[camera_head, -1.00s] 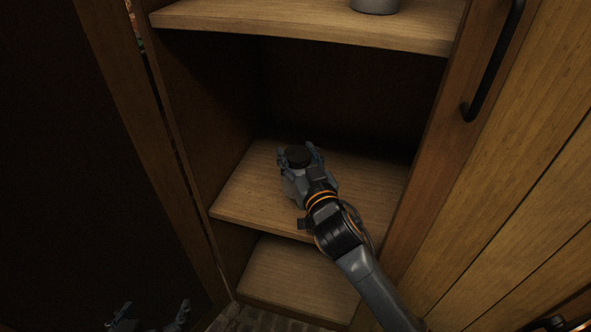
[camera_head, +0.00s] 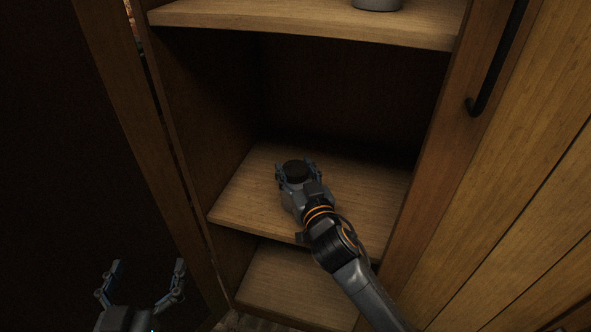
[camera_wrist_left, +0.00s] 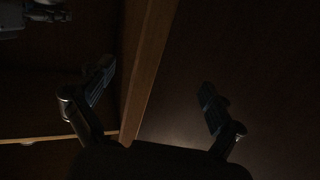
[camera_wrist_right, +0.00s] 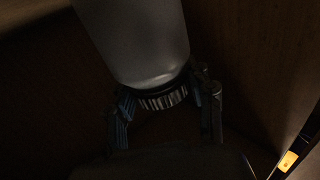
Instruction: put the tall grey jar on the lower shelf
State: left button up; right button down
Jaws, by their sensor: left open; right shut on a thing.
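My right gripper (camera_head: 296,172) is shut on a jar with a round black lid (camera_head: 296,169), over the middle shelf (camera_head: 365,205) of the open cabinet. The right wrist view shows the jar's smooth grey body (camera_wrist_right: 135,35) and its ribbed black lid (camera_wrist_right: 163,99) between the fingers. The jar's lower part is hidden in the head view, so I cannot tell whether it touches the shelf. My left gripper (camera_head: 148,270) is open and empty at the lower left, outside the cabinet.
An upper shelf (camera_head: 300,25) overhangs, with the base of another grey thing (camera_head: 376,4) on it. The cabinet floor (camera_head: 290,290) lies below. A wooden door with a black handle (camera_head: 492,60) is at the right. The middle shelf is bare around the jar.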

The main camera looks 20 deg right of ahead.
jog(key=c, duration=0.5)
grip_release()
pick_arm(q)
jog(key=shift+r, duration=0.2)
pick_arm(e)
jog(key=shift+s, duration=0.1)
pick_arm(q)
jog(key=f+g, duration=0.1)
jog(key=s+a+f+g+p, duration=0.1)
jog(key=f, duration=0.1)
jog(key=f+g+y, duration=0.1)
jog(key=f, duration=0.1)
jog(key=shift+s+a+f, duration=0.15)
jog(key=shift+s+f, duration=0.1)
jog(key=shift+s, duration=0.15)
pick_arm(e)
jog(key=s+a+f+n+g+y, duration=0.1)
jog(key=s+f+g, duration=0.1)
jog(key=s, duration=0.7)
jog(key=s+f+n+g+y, duration=0.1)
jog(key=s+f+g, duration=0.1)
jog(key=s, duration=0.7)
jog(key=shift+a+f+g, duration=0.3)
jog(key=shift+a+f, duration=0.1)
jog(key=shift+f, duration=0.3)
